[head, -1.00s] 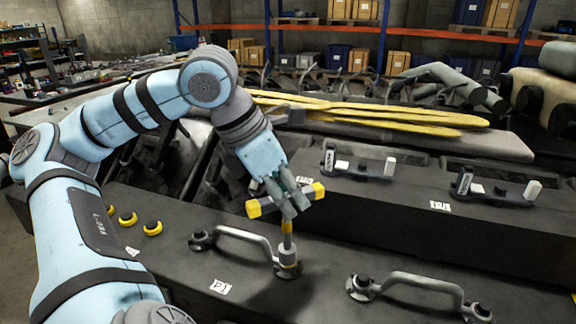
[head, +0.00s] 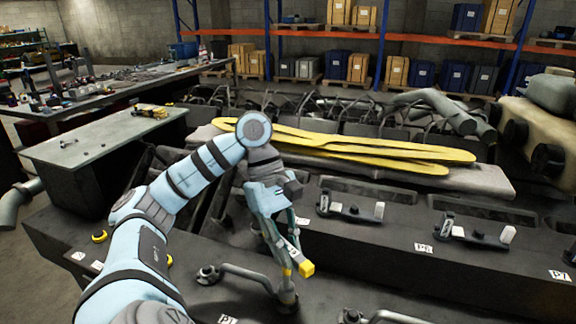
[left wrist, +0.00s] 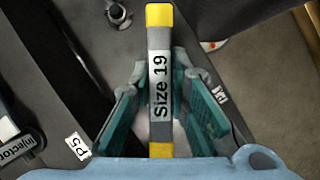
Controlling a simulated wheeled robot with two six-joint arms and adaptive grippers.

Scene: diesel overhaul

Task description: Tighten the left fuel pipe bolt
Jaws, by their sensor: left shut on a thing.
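My left gripper (head: 286,232) is shut on the grey T-handle wrench (head: 306,268) with yellow ends. In the left wrist view, the wrench (left wrist: 159,60) is labelled "Size 19" and lies between the green-padded fingers (left wrist: 160,110). In the head view its shaft points down, and its lower end meets the fitting (head: 287,297) at the right end of a grey fuel pipe (head: 248,276). The bolt head there is hidden by the tool. The pipe's left end has another dark bolt (head: 208,273). My right gripper is not in view.
Another grey pipe (head: 392,317) is at the bottom edge, right of the tool. Grey brackets (head: 350,208) with white blocks sit on the raised engine block behind. Yellow flat bars (head: 350,148) lie further back. A workbench (head: 100,150) stands at the left.

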